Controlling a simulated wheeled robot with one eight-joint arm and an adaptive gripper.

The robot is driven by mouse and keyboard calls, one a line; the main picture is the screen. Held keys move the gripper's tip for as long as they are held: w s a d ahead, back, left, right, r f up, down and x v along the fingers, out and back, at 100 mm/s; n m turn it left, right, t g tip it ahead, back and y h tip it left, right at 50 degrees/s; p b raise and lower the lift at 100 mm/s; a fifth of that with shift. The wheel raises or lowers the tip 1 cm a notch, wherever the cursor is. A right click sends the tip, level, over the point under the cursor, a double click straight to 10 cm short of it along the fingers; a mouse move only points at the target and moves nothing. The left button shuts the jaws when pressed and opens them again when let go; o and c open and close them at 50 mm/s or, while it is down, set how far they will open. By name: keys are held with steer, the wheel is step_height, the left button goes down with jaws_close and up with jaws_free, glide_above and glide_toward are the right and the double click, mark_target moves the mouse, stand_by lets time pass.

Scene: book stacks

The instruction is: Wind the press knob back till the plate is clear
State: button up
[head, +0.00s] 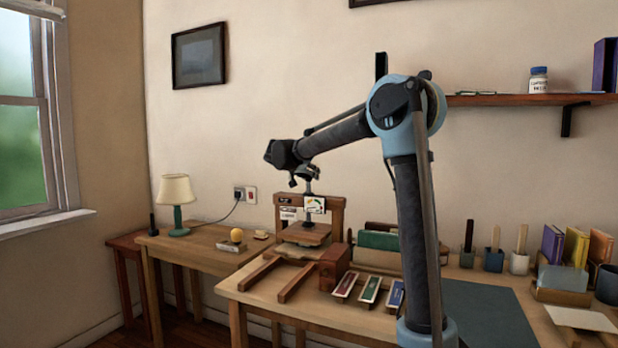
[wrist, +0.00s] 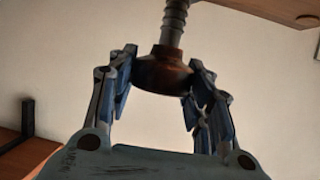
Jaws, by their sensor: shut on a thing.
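The wooden book press (head: 338,214) stands on the near table, with an upright frame and a dark screw down its middle. Its square wooden plate (head: 303,235) hangs low in the frame; a light layer shows below it, and I cannot tell whether they touch. My gripper (head: 304,180) is at the top of the screw, angled down. In the wrist view the dark reddish-brown round press knob (wrist: 165,72) sits between the fingers of my gripper (wrist: 160,82), with the ribbed screw (wrist: 174,22) running from it. The fingers are closed on both sides of the knob.
A wooden block (head: 335,266) and several coloured slips stand right of the press rails. A wall shelf (head: 520,100) is at upper right.

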steer(key=n+t+y, duration=0.1)
steer(key=n+y, duration=0.2)
steer(key=y, duration=0.1)
steer(key=shift+d+n, duration=0.1)
steer(key=shift+n, duration=0.3)
steer(key=shift+n+y, duration=1.4)
steer(key=shift+y, duration=0.3)
steer(key=shift+n+y, duration=0.4)
steer(key=shift+y, duration=0.1)
steer(key=shift+n+g+y, duration=0.65)
steer(key=shift+n+y, duration=0.65)
steer(key=shift+y, duration=0.05)
steer(key=shift+n+g+y, duration=0.65)
steer(key=shift+n+y, duration=0.65)
steer(key=shift+y, duration=0.05)
steer(key=shift+n+g+y, duration=0.6)
steer(key=shift+n, duration=0.1)
steer(key=n+g+y, duration=0.1)
steer(key=n+g, duration=0.2)
steer(key=n+g+y, duration=0.2)
steer(key=n+g, duration=0.1)
steer(key=shift+w+y, duration=0.1)
steer(key=shift+y, duration=0.2)
steer(key=n+g, duration=0.3)
steer(key=g, duration=0.1)
steer(key=shift+f+n, duration=0.1)
steer(key=shift+n, duration=0.2)
steer(key=shift+n+g, duration=1.6)
steer(key=shift+g, duration=0.3)
